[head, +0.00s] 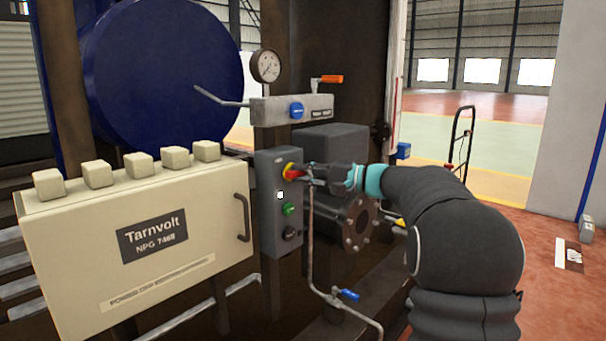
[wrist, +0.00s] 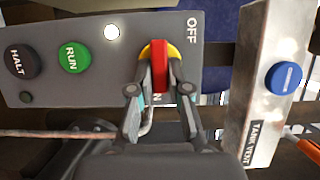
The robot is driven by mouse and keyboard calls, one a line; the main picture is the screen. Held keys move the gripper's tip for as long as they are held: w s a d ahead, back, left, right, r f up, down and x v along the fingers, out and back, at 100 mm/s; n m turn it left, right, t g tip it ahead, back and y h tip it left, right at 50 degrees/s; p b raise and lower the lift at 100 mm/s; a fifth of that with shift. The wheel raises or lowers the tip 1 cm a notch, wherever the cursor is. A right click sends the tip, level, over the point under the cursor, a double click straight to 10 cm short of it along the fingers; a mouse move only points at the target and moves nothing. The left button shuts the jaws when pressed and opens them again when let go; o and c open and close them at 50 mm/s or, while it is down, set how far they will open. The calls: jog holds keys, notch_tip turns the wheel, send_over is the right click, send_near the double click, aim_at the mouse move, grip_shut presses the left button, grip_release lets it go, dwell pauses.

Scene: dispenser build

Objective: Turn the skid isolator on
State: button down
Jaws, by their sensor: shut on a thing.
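The skid isolator is a red handle (wrist: 159,72) on a yellow disc, near one end of a grey control box (wrist: 95,88). In the wrist view the handle stands upright in the picture, and its lower end lies by a partly hidden label ending in "N". The "OFF" label is to its upper right. My gripper (wrist: 160,92) is shut on the handle, a finger on either side.
The box carries a bright white lamp (wrist: 112,32), a green RUN button (wrist: 74,57) and a black HALT button (wrist: 22,62). A tank vent panel (head: 292,109) is just above. A pipe with a blue valve (head: 346,294) runs below my arm. A Tarnvolt cabinet (head: 150,240) stands left.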

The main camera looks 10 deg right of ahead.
jog(key=c, duration=1.1)
grip_release()
jog(key=v, duration=1.2)
